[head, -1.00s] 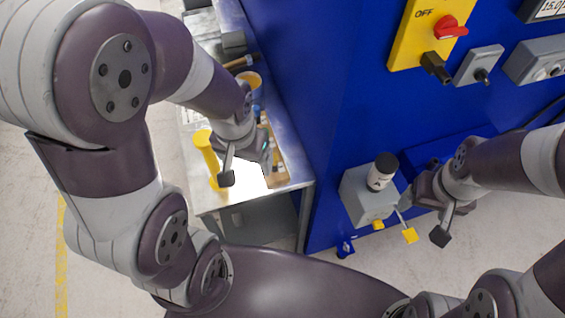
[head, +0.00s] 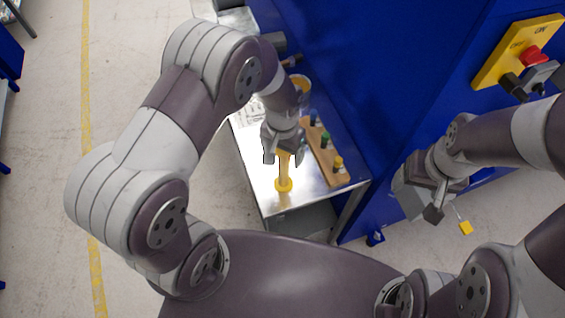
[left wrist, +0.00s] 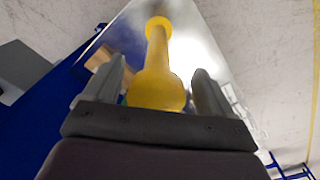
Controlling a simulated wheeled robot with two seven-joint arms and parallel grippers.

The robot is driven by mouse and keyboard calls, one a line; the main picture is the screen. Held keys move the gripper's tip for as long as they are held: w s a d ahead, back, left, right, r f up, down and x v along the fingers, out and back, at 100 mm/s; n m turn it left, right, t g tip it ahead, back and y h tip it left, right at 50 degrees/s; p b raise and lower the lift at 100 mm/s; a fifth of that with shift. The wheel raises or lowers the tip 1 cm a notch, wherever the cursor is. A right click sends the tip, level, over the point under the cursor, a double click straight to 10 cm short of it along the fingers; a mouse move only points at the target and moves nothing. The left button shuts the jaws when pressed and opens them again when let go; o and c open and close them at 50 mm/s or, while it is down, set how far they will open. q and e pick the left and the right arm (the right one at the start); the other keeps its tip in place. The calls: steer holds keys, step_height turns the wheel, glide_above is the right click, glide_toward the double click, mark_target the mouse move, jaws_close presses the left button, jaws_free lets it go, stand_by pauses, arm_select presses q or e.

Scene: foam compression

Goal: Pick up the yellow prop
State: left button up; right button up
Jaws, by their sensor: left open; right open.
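The yellow prop (head: 284,177) stands on the metal table (head: 262,180), with a round flared end and a narrower shaft. Its upper part is partly hidden by my left gripper (head: 283,158) in the head view. In the left wrist view the yellow prop (left wrist: 158,70) lies between the two open fingers of my left gripper (left wrist: 162,88), with gaps at both sides. My right gripper (head: 448,212) is open at the right, in front of the blue machine, away from the prop. It holds nothing that I can make out.
A wooden rack (head: 322,150) with several coloured pegs sits right of the prop on the table. The blue machine (head: 400,90) walls off the right side. Floor to the left is open.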

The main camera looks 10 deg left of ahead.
arm_select(q)
steer(key=shift+f, duration=0.95)
steer(key=shift+w+d, duration=0.1)
steer(key=shift+d, duration=0.15)
steer(key=shift+a, duration=0.15)
jaws_close()
arm_select(e)
steer(key=shift+w+d+r, duration=0.1)
steer(key=shift+d+r, duration=0.1)
steer(key=shift+r, duration=0.05)
arm_select(q)
steer(key=shift+r, duration=0.1)
